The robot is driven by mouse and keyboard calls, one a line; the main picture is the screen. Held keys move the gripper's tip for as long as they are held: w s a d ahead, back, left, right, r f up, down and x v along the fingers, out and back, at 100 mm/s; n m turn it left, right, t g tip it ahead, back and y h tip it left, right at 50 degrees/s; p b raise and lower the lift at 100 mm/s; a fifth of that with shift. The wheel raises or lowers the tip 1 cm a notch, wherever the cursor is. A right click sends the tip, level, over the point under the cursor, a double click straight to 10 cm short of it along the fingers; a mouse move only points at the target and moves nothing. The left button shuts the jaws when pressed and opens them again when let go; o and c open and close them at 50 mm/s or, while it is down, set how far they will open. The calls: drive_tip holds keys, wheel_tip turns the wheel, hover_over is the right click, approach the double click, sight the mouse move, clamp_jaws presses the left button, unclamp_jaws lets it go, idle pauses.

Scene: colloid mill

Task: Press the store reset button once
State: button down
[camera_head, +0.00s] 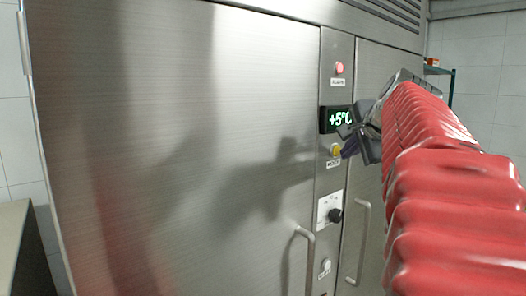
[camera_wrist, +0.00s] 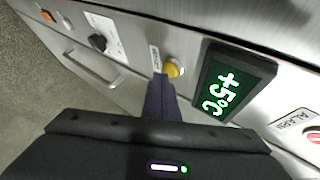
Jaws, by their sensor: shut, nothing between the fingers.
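A yellow round button (camera_head: 335,150) sits on the cabinet's narrow control strip (camera_head: 331,179), just below the +5°C display (camera_head: 336,119). Its label is too small to read surely. In the wrist view the yellow button (camera_wrist: 173,68) shows beside the display (camera_wrist: 232,85). My gripper (camera_head: 347,148) is shut and empty, its tip at the right of the yellow button. In the wrist view my gripper (camera_wrist: 161,83) has its dark fingertips right beside the button's lower edge. I cannot tell whether they touch it. A red button (camera_head: 339,68) is above the display, labelled ALARM in the wrist view.
A black knob (camera_head: 335,215) and a pale button (camera_head: 325,266) are lower on the strip. Door handles (camera_head: 299,262) (camera_head: 361,243) stick out on both sides. A counter (camera_head: 14,236) stands at the left edge. A shelf (camera_head: 438,71) is at the back right.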

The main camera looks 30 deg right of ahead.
drive_tip(key=shift+w, duration=0.4)
idle(0.6)
drive_tip(key=shift+s, duration=0.85)
drive_tip(key=shift+s, duration=0.1)
drive_tip(key=shift+s+d, duration=0.15)
drive_tip(key=shift+s, duration=1.05)
drive_tip(key=shift+s+d, duration=0.1)
drive_tip(key=shift+s, duration=1.1)
